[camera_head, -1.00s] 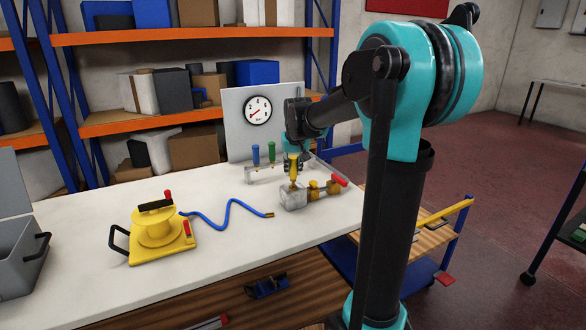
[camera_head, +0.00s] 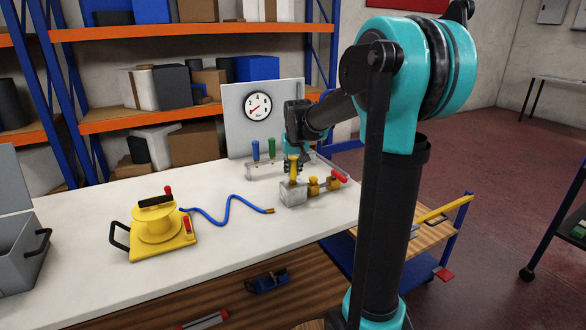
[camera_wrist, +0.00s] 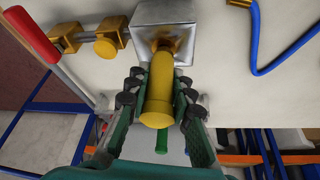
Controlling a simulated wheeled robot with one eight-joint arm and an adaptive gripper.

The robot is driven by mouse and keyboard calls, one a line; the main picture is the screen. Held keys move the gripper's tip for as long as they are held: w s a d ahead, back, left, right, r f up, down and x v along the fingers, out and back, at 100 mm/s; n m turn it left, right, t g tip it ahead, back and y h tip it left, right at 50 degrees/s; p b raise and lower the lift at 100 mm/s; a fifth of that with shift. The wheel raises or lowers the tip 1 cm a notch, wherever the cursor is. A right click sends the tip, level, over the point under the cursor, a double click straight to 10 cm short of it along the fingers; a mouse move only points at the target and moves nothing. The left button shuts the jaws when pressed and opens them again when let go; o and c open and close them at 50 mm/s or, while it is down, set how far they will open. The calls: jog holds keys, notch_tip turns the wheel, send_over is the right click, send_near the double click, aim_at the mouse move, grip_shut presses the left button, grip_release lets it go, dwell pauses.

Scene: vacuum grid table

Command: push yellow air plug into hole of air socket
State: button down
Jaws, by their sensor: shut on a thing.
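The yellow air plug (camera_wrist: 158,92) is upright between the fingers of my gripper (camera_wrist: 157,98), which is shut on it. The plug also shows in the head view (camera_head: 293,168), held by my gripper (camera_head: 295,164) directly above the air socket. The socket is a pale grey block (camera_head: 293,193) with a brass-coloured hole in its top; the block (camera_wrist: 178,14) is at the top of the wrist view. The plug's lower end meets the hole region. The hole is partly hidden by the plug, so I cannot tell how deep the end sits.
Brass fittings (camera_head: 316,187) and a red handle (camera_head: 340,175) extend right of the block. Blue and green tools (camera_head: 271,149) stand in a rack behind, before a gauge panel (camera_head: 257,106).

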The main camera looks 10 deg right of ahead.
jog(key=shift+f, duration=0.45)
jog(key=c, duration=1.3)
grip_release()
jog(key=shift+o, duration=0.2)
jog(key=v, duration=1.2)
jog(key=shift+s+f, duration=0.1)
jog(key=s+d+f, duration=0.2)
jog(key=s+f, duration=1)
jog(key=s, duration=0.1)
jog(key=s+d+f, duration=0.2)
jog(key=s+f, duration=1.1)
jog(key=shift+f, duration=0.25)
